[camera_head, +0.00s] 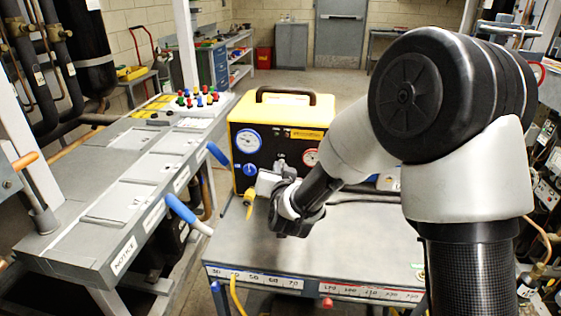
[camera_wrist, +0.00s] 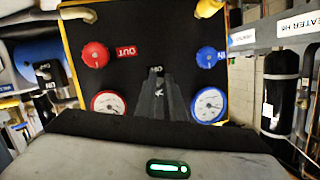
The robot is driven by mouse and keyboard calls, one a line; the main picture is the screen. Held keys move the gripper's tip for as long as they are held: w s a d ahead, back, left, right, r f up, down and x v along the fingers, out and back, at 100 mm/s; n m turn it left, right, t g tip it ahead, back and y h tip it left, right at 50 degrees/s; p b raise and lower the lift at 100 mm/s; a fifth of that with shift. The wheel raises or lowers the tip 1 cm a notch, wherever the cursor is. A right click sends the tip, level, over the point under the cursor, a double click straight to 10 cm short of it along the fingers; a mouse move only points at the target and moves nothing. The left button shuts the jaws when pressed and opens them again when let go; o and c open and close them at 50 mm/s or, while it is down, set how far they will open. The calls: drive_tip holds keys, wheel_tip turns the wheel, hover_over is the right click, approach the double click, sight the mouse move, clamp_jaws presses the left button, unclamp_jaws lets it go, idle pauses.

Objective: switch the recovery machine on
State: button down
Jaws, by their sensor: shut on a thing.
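The recovery machine (camera_head: 283,110) is a yellow case with a black front panel, a blue-ringed gauge (camera_head: 249,141) and a red-ringed gauge (camera_head: 311,158). It stands on the grey cart top, with its panel facing me. My gripper (camera_head: 270,180) is at the middle of that panel. In the wrist view the panel appears upside down, and my dark fingers (camera_wrist: 158,95) are close together between the two gauges, beside a small white label. They are shut on the switch, which is mostly hidden by the fingers. I cannot tell the switch's position.
The wrist view shows a red port knob (camera_wrist: 95,55) and a blue port knob (camera_wrist: 207,57) on the panel. A yellow hose (camera_head: 247,200) hangs left of my gripper. A grey bench with blue handles (camera_head: 187,213) stands at left. The cart top (camera_head: 350,240) is clear in front.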

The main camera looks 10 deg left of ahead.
wheel_tip(320, 180, up, 2)
drive_tip(key=g+p, duration=0.1)
drive_tip(key=p, duration=0.2)
drive_tip(key=g+p, duration=0.2)
drive_tip(key=p, duration=0.2)
drive_tip(key=shift+w+r+m+h, duration=0.2)
drive_tip(key=shift+m+h, duration=0.1)
drive_tip(key=shift+h, duration=0.1)
drive_tip(key=g+p, duration=0.3)
drive_tip(key=p, duration=0.4)
drive_tip(key=shift+w, duration=0.1)
drive_tip(key=shift+p, duration=0.5)
drive_tip(key=shift+d+f+g, duration=0.1)
drive_tip(key=shift+f+g, duration=0.05)
drive_tip(key=shift+g, duration=0.15)
drive_tip(key=c, duration=1.9)
unclamp_jaws()
drive_tip(key=shift+w, duration=0.1)
drive_tip(key=shift+o, duration=0.2)
